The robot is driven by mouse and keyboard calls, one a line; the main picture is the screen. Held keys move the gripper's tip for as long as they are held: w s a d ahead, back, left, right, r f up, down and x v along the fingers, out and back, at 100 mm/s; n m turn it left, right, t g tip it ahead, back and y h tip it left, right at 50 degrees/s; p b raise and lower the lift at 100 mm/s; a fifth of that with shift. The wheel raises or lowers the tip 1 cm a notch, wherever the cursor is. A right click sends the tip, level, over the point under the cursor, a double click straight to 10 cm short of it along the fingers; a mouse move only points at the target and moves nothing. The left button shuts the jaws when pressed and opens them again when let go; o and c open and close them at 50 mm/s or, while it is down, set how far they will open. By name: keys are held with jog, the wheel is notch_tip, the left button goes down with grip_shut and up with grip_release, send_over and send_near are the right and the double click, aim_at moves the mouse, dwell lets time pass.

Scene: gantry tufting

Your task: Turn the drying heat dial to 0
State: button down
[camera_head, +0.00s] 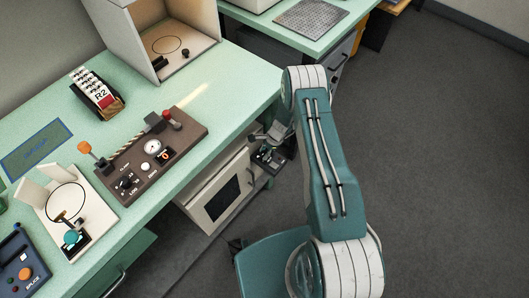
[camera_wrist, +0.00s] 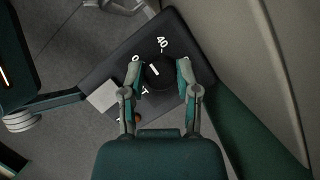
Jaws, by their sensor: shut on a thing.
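The dial (camera_wrist: 163,78) is a round black knob with a white pointer mark, on a dark panel (camera_wrist: 205,40) in the wrist view. White marks "40" and "0" show above it and to its upper left. The pointer slants up and left, toward the "0" side. Part of a label ending in "T" shows below left, the rest hidden by a finger. My gripper (camera_wrist: 160,68) is shut on the dial, one finger at each side. In the head view my gripper (camera_head: 268,143) is at a small dark panel (camera_head: 267,158) beside the cabinet; the dial is too small to read there.
A pale cabinet (camera_head: 216,204) with a dark window stands under the green bench (camera_head: 235,90), left of my gripper. The bench holds a brown control box (camera_head: 190,127) and an open-fronted booth (camera_head: 135,32). Grey floor (camera_head: 440,150) lies clear to the right.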

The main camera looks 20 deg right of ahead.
jog(key=shift+n, duration=0.3)
jog(key=shift+c, duration=1.7)
grip_release()
jog(key=shift+w, duration=0.1)
jog(key=v, duration=0.7)
jog(key=shift+d+r, duration=0.15)
